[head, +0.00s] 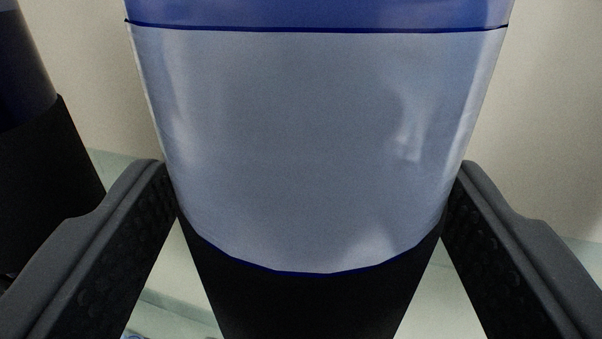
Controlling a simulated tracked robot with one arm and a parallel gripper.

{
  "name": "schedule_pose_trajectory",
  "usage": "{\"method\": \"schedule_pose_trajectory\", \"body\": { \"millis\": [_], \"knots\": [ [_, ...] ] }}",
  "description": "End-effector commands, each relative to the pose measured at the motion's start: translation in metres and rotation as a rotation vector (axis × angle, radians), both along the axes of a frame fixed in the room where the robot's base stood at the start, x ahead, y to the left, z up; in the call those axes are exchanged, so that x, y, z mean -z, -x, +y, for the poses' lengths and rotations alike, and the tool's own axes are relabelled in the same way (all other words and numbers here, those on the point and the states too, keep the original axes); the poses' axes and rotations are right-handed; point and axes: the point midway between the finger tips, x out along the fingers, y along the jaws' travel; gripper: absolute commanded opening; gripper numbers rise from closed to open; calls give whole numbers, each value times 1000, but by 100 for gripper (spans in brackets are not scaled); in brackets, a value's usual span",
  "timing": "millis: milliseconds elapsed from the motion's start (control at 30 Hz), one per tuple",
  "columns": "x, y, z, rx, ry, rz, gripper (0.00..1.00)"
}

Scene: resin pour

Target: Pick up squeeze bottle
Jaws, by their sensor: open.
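A large bottle (315,140) fills the middle of the head view, very close. It has a blue top part, a broad pale blue-grey band and a black lower part. Its top and its base are out of frame, so I cannot tell for sure that it is the squeeze bottle. My gripper (312,180) is open, with one dark finger on each side of the bottle. The fingertips lie close to the lower edges of the pale band. I cannot tell whether they touch it.
A second dark container (45,160), blue above and black below, stands at the left edge, beyond my left finger. A pale greenish surface (175,285) shows below. A plain beige wall (545,130) is behind, and the right side looks clear.

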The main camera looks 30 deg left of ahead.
Motion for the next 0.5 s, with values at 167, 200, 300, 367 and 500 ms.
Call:
{"method": "schedule_pose_trajectory", "body": {
  "millis": [167, 200, 300, 367, 500],
  "knots": [
    [0, -4, 2, 1, 0, 0, 72],
    [0, -4, 2, 1, 0, 0, 72],
    [1, -4, 1, 2, 0, 0, 72],
    [0, -4, 1, 2, 0, 0, 69],
    [1, -4, 1, 2, 0, 0, 30]
  ]
}}
